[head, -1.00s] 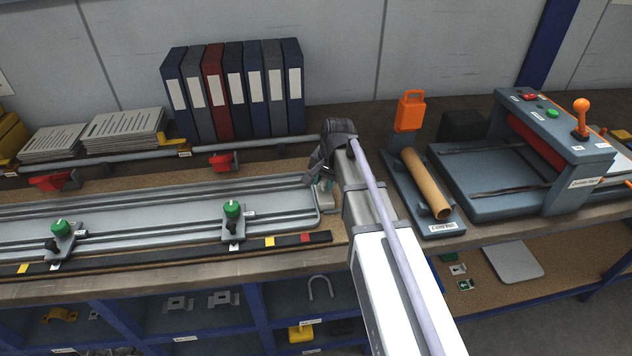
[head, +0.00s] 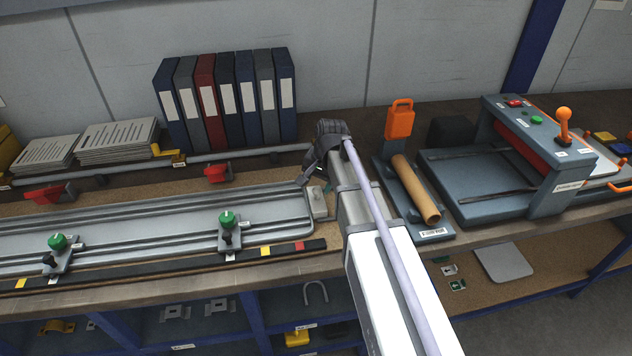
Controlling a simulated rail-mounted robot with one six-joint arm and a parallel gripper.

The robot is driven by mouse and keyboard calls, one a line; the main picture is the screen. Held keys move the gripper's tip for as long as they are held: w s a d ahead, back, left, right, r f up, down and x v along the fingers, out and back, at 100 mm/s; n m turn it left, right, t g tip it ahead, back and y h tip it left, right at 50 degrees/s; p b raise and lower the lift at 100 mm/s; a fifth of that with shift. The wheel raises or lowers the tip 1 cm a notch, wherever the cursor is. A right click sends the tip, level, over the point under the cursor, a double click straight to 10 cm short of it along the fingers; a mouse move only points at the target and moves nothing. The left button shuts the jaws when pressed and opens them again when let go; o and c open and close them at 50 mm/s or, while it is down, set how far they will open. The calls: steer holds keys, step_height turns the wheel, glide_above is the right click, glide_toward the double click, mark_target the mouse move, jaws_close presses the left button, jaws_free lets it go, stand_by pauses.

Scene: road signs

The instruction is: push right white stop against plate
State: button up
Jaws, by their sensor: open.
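The long grey metal plate (head: 150,228) lies on the bench, its right end just left of my arm. The right white stop (head: 318,203) is a small pale block at that end, close beside the plate's edge. I cannot tell whether they touch. My gripper (head: 311,178) is dark and points down just behind the stop, near the plate's back right corner. It is open, with nothing seen in it. My arm hides the area to the right of the stop, and the fingertips are hard to make out.
Two green-knobbed clamps (head: 227,222) stand along the plate's front edge. Binders (head: 225,98) stand at the back. A cardboard roll (head: 414,188) and a roller press (head: 530,165) are right of my arm.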

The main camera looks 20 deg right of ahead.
mark_target(322, 200)
step_height(322, 200, up, 7)
steer(key=d+p, duration=0.1)
steer(key=p, duration=0.4)
steer(key=shift+s+r+p, duration=0.2)
steer(key=shift+s+p, duration=0.1)
steer(key=shift+s, duration=0.15)
